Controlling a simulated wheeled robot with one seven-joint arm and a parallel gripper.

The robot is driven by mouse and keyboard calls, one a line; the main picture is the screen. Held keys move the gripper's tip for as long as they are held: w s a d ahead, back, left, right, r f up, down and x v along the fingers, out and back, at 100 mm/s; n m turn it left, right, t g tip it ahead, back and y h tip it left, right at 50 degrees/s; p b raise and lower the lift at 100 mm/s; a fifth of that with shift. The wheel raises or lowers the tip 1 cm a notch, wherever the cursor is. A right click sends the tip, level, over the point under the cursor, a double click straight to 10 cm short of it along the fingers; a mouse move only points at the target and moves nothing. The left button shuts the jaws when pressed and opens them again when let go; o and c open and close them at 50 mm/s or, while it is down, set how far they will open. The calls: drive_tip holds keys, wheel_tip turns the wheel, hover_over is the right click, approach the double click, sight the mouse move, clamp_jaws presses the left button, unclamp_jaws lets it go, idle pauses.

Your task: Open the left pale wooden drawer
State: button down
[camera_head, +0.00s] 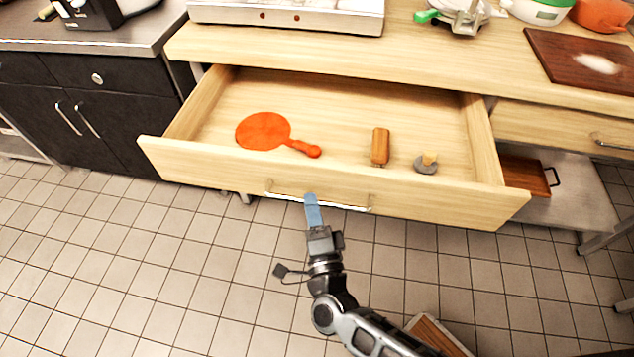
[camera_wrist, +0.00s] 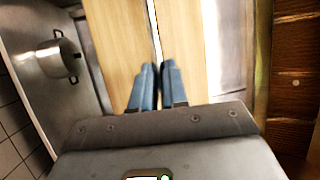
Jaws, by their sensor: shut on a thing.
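The left pale wooden drawer (camera_head: 215,176) stands pulled well out from under the pale wooden counter. Its metal bar handle (camera_head: 340,204) runs along the middle of the front. My gripper (camera_head: 312,205) is at the handle, with its blue fingers shut on the bar. In the wrist view, the fingers (camera_wrist: 158,85) are close together around the thin bright handle (camera_wrist: 155,35) in front of pale wood. Inside the drawer lie an orange round paddle-like thing (camera_head: 262,131), a brown wooden block (camera_head: 380,146) and a small grey thing with a wooden knob (camera_head: 427,163).
A second pale drawer (camera_head: 560,135) at the right is closed. Dark cabinets (camera_head: 110,125) stand at the left. A brown board (camera_head: 585,62) lies on the counter (camera_head: 420,50). Tiled floor (camera_head: 180,270) is open in front. The wrist view shows a metal pot (camera_wrist: 58,58).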

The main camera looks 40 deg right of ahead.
drive_tip(key=shift+s+a+f, duration=0.1)
drive_tip(key=shift+s+a, duration=0.7)
drive_tip(key=shift+a, duration=0.2)
drive_tip(key=c, duration=1.1)
unclamp_jaws()
drive_tip(key=shift+c, duration=0.2)
drive_tip(key=b+v, duration=0.1)
drive_tip(key=v, duration=0.6)
drive_tip(key=shift+s+a+b, duration=0.25)
drive_tip(key=shift+s+b, duration=0.1)
drive_tip(key=shift+b, duration=0.05)
